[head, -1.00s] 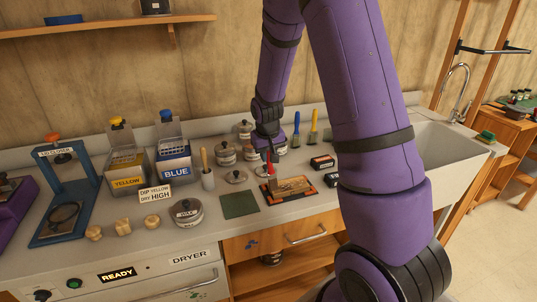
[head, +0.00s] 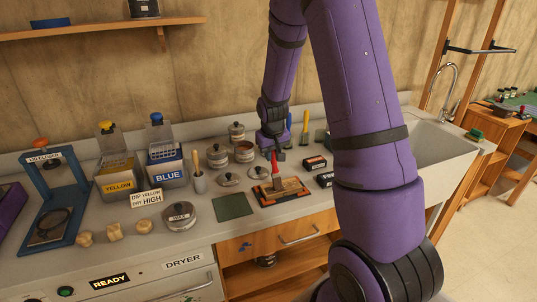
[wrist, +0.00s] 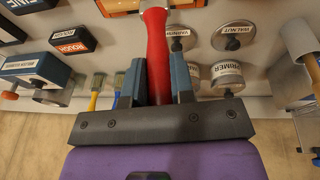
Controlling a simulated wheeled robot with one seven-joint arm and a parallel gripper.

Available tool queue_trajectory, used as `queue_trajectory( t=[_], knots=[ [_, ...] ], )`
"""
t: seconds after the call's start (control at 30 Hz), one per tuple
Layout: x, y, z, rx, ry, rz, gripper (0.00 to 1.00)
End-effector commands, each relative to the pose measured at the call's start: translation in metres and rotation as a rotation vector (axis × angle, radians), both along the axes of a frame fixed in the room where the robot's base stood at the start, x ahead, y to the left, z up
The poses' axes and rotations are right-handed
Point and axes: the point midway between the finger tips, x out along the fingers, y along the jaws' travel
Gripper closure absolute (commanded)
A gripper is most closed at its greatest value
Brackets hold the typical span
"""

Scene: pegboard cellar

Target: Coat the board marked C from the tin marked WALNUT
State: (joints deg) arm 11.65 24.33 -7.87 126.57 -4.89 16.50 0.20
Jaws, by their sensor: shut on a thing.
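My gripper (head: 275,146) is shut on a red-handled brush (head: 274,163). In the wrist view the red handle (wrist: 157,50) stands between the two fingers (wrist: 160,85). The brush points down onto a brown board (head: 292,187) in an orange-edged tray (head: 290,200); its lower end appears to touch the board. The board's letter is not legible. A loose lid marked WALNUT (wrist: 233,37) shows in the wrist view, beside another lid (wrist: 178,40). Several tins stand behind, including one marked PRIMER (wrist: 227,72) and an open one (head: 244,152); I cannot read which tin is WALNUT.
A green mat (head: 232,206) and a WAX tin (head: 179,215) lie left of the tray. YELLOW (head: 115,178) and BLUE (head: 166,168) vats stand farther left. Dark boxes (head: 314,163) and a sink (head: 440,150) are to the right.

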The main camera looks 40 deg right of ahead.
Motion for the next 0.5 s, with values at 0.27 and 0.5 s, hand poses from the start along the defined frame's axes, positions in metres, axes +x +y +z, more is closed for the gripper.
queue_trajectory(
  t=[0.27,0.5],
  knots=[
    [-0.003,-0.009,-0.001,0.000,0.000,-0.001,1.00],
    [-0.006,-0.020,-0.002,0.000,0.001,0.000,1.00]
  ],
)
